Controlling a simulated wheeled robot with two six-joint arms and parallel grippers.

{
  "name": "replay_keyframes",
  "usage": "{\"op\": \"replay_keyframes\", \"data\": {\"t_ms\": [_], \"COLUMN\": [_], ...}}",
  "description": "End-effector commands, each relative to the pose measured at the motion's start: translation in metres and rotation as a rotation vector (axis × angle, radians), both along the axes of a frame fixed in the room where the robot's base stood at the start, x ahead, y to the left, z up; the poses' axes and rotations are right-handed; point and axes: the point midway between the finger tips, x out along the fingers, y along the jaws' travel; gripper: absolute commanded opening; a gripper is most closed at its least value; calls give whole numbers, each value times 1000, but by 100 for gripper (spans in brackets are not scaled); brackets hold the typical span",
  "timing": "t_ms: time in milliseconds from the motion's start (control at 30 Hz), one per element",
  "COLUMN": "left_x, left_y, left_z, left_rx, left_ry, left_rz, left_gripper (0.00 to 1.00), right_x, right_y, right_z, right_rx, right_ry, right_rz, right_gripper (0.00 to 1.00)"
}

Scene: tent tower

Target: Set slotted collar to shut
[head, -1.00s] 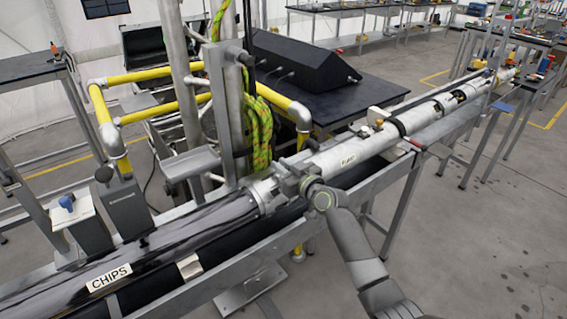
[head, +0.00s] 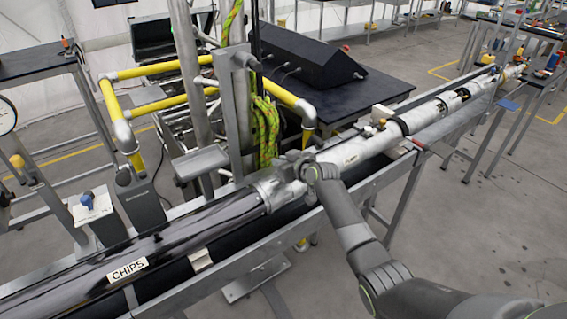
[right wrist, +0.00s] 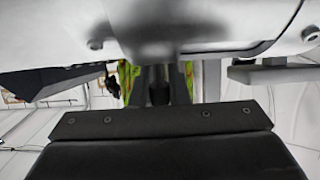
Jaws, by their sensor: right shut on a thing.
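The slotted collar (head: 272,188) is a grey metal ring around the long tube, where the dark glossy section labelled CHIPS meets the pale section labelled PUMP. My right gripper (head: 297,168) is at the collar's upper right side in the head view and shut on it. My wrist hides the grip and part of the collar. In the right wrist view, a pale metal surface (right wrist: 190,28) fills the top, close above my dark gripper body; the fingertips are not clear there. The collar's slot cannot be made out. My left gripper is not in view.
A metal upright (head: 240,110) with a green-yellow rope (head: 265,130) stands just behind the collar. Yellow rails (head: 118,105) and a black console (head: 305,58) on a table are further back. A grey trough frame (head: 225,262) runs along the tube. Open floor lies at right.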

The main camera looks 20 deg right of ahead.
Motion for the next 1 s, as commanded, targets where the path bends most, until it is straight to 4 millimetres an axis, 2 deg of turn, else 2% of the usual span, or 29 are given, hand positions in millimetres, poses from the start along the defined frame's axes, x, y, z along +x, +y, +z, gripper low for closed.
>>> {"op": "replay_keyframes", "data": {"t_ms": [367, 400, 567, 1000], "left_x": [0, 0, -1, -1], "left_y": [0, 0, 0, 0], "left_z": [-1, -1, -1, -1], "left_rx": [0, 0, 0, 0], "left_ry": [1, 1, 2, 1], "left_rz": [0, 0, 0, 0], "left_gripper": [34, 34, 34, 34], "right_x": [1, 1, 0, -5], "right_y": [1, 1, 1, -2], "right_z": [-1, -1, -1, 2], "right_rx": [0, 0, 2, 1], "right_ry": [-1, -1, 0, -1], "right_rz": [0, 0, 1, 1], "right_gripper": [0, 16, 37, 37]}}
